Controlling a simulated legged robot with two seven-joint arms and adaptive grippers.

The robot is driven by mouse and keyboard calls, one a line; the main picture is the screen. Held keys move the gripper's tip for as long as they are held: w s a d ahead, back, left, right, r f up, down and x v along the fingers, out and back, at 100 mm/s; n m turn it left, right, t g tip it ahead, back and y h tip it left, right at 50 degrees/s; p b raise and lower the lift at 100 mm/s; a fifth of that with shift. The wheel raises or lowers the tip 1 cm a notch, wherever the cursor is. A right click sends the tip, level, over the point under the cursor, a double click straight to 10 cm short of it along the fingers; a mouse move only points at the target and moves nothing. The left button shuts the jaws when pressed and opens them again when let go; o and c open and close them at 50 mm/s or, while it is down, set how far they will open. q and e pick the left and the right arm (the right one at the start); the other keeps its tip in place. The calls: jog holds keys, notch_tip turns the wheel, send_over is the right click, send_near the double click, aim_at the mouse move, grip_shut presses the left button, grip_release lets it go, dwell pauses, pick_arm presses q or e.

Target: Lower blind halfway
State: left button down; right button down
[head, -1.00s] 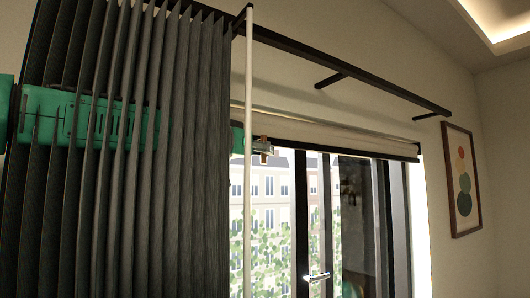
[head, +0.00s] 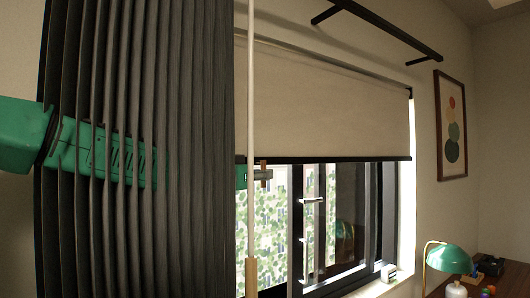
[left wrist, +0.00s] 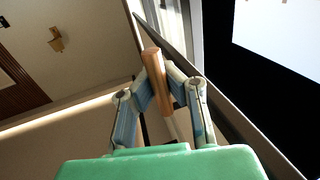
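The pale roller blind (head: 330,105) covers the upper part of the window in the head view. Its dark bottom bar (head: 340,159) hangs level, with window glass showing below. My left arm passes behind the dark pleated curtain, which hides part of it. My left gripper (head: 262,173) shows past the curtain's right edge, just under the left part of the bottom bar. In the left wrist view, its two fingers are closed around a wooden pull handle (left wrist: 154,72), which also shows as a small brown piece in the head view (head: 263,166). My right gripper is not in view.
The dark pleated curtain (head: 190,200) fills the left side. A white wand (head: 251,120) with a wooden end hangs beside it. A window handle (head: 313,200) sits below the blind. A desk with a green lamp (head: 450,258) stands at lower right.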

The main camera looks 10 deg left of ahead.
pick_arm(q)
notch_tip(320, 180, down, 10)
jog(key=b, duration=0.4)
jog(key=shift+f, duration=0.1)
jog(key=c, duration=1.6)
grip_release()
jog(key=shift+s+a, duration=0.1)
jog(key=shift+o, duration=0.2)
jog(key=shift+s+a, duration=0.1)
jog(key=shift+a, duration=0.05)
jog(key=v, duration=1.2)
